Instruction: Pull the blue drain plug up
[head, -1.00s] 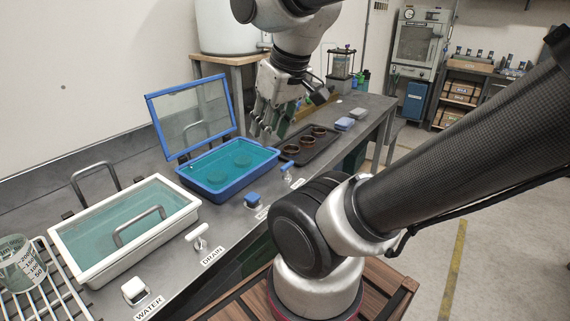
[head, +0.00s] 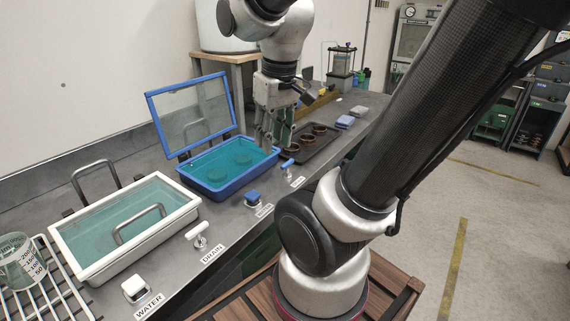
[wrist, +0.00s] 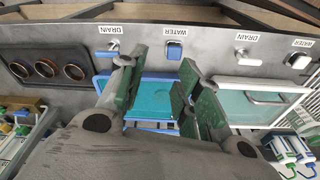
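The blue drain plug (head: 288,163) is a small T-shaped handle on the counter edge by a DRAIN label, right of the blue-rimmed basin (head: 216,188). Its handle also shows in the wrist view (wrist: 113,46), left of my fingers. My gripper (head: 273,140) hangs fingers-down over the right end of the blue basin, behind the plug and apart from it. In the wrist view its green-padded fingers (wrist: 163,68) are spread with nothing between them, the teal basin showing beyond.
A blue WATER knob (head: 254,198) sits left of the plug. A white DRAIN handle (head: 200,238) and white WATER knob (head: 135,290) stand by the white basin (head: 72,265). The blue basin's glass lid (head: 195,115) is raised. A dark tray (head: 325,148) with round cups lies to the right.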

